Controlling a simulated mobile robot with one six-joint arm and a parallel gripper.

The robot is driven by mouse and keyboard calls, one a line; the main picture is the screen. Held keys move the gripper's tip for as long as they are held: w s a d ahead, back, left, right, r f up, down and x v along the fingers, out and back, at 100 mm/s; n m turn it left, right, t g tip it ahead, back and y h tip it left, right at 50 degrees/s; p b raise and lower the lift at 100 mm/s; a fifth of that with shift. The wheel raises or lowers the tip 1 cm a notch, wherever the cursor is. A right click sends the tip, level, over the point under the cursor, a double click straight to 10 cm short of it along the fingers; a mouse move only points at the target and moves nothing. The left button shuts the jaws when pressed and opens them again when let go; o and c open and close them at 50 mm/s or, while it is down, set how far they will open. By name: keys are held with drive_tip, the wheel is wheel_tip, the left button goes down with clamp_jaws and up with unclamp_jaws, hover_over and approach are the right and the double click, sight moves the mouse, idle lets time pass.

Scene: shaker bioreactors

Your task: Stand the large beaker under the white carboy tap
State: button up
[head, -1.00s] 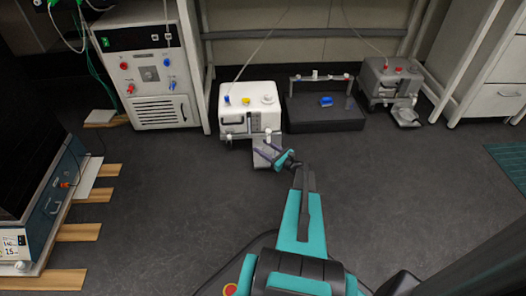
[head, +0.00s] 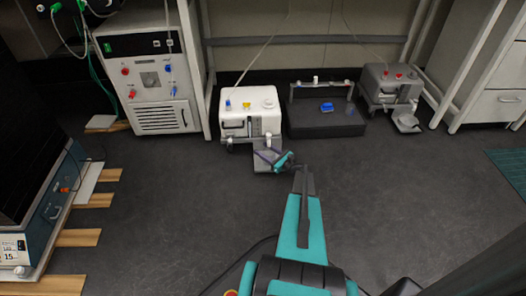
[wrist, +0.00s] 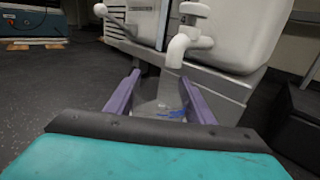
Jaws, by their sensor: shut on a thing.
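The white carboy (head: 250,115) stands on the floor by the back wall, with a grey plate (head: 263,168) in front of it. Its white tap (wrist: 184,42) hangs just beyond my fingers in the wrist view. My gripper (head: 272,158) is low over the plate and in front of the carboy; its purple fingers also show in the wrist view (wrist: 160,84). They are shut on the large beaker (wrist: 172,112), which is clear glass with blue marks and hard to make out. Its base is hidden, so I cannot tell whether it touches the plate.
A dark unit with a blue part (head: 326,107) and a grey carboy (head: 390,85) stand to the right of the white carboy. A white cabinet (head: 148,80) stands to the left. Wooden strips (head: 78,238) lie at the far left. The middle floor is clear.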

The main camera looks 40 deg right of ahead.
drive_tip(key=o, duration=1.2)
drive_tip(key=shift+s, duration=0.1)
drive_tip(key=s+p, duration=0.1)
drive_tip(key=s, duration=0.3)
drive_tip(key=s+p, duration=0.2)
drive_tip(key=s, duration=0.3)
drive_tip(key=s+d+p, duration=0.1)
drive_tip(key=s, duration=0.3)
drive_tip(key=shift+s+d+p, duration=0.1)
drive_tip(key=shift+s+p, duration=0.2)
